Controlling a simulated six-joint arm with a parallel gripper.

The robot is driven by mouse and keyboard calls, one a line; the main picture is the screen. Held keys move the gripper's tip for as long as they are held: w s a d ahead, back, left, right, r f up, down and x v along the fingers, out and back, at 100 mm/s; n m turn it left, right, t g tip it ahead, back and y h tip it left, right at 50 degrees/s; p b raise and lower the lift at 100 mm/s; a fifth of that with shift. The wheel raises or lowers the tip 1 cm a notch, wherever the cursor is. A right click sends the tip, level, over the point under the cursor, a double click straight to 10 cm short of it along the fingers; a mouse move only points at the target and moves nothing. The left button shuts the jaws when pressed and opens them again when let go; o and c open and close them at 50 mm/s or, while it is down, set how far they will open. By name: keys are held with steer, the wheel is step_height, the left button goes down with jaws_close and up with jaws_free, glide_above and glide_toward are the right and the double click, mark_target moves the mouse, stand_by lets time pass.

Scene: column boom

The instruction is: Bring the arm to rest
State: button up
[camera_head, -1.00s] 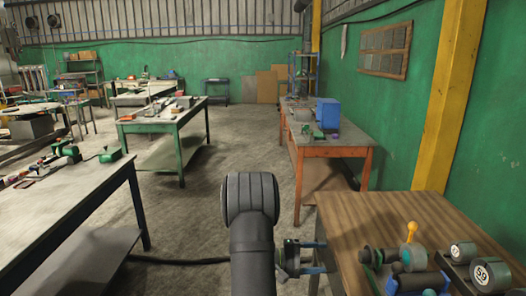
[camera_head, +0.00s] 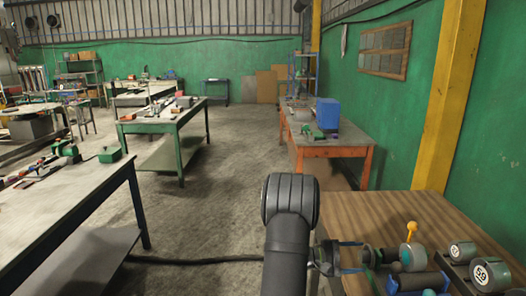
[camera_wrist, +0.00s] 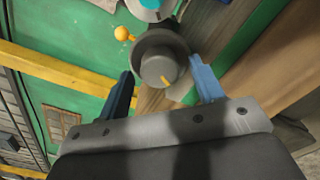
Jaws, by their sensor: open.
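My arm (camera_head: 289,230) rises from the bottom of the head view, with its dark rounded joint uppermost. My gripper (camera_head: 358,257) is at the right of it, over the left part of the wooden table (camera_head: 370,208). It is open. In the wrist view the two blue fingers of my gripper (camera_wrist: 161,78) point at a grey round knob (camera_wrist: 160,65) with a yellow mark. The knob appears between or just beyond the fingertips; I cannot tell whether they touch it. Nothing is seen gripped.
A yellow ball-ended lever (camera_head: 412,228) stands beside the knob. Dark green rollers (camera_head: 493,273) lie at the table's right. A workbench (camera_head: 60,205) stands at left, an orange-legged bench (camera_head: 333,152) behind. The floor (camera_head: 220,185) between the benches is open.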

steer(key=n, duration=0.7)
steer(key=shift+s, duration=0.1)
steer(key=n, duration=0.6)
steer(key=shift+n, duration=0.3)
stand_by(1.0)
steer(key=a+m, duration=0.2)
steer(key=a, duration=1.4)
steer(key=d, duration=1.6)
steer(key=shift+d+f, duration=0.2)
steer(key=shift+d, duration=0.15)
steer(key=shift+c, duration=0.4)
steer(key=c, duration=0.9)
